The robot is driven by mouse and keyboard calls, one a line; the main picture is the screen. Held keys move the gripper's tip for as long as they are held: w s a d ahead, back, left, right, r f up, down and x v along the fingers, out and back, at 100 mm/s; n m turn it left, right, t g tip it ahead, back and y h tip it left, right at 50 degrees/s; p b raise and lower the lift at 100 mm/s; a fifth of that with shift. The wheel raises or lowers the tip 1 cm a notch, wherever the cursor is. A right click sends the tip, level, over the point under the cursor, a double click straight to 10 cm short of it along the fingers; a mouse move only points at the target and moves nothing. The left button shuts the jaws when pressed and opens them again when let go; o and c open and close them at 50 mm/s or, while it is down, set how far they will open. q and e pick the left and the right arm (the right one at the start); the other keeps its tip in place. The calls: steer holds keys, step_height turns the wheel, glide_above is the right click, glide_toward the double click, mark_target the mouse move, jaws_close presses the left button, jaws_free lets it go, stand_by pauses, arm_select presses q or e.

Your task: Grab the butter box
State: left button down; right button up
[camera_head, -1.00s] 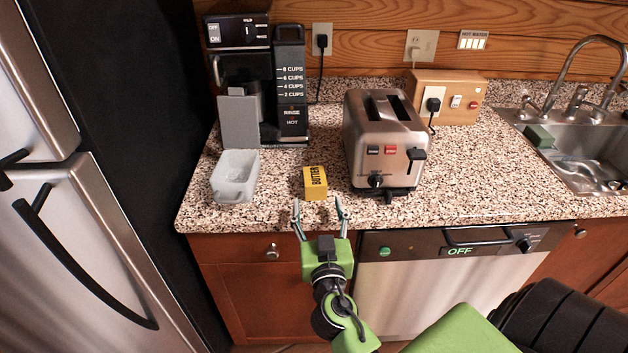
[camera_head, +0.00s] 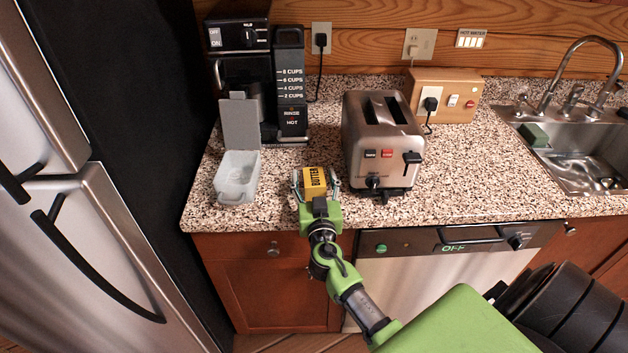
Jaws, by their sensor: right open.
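The yellow butter box (camera_head: 315,181) with black lettering stands on the speckled countertop (camera_head: 440,190), between a white dish and the toaster. My right gripper (camera_head: 315,180) is at the counter's front edge with its fingers apart, one on each side of the butter box. I cannot tell whether the fingers touch the box. The front lower part of the box is partly hidden by the gripper. My left gripper is not in view.
The silver toaster (camera_head: 383,145) stands close to the right of the gripper. A coffee maker (camera_head: 240,60) is behind, a sink (camera_head: 580,155) far right, a fridge (camera_head: 90,250) far left.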

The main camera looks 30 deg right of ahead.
steer(key=c, duration=1.3)
steer(key=shift+r, duration=0.1)
steer(key=shift+c, duration=0.2)
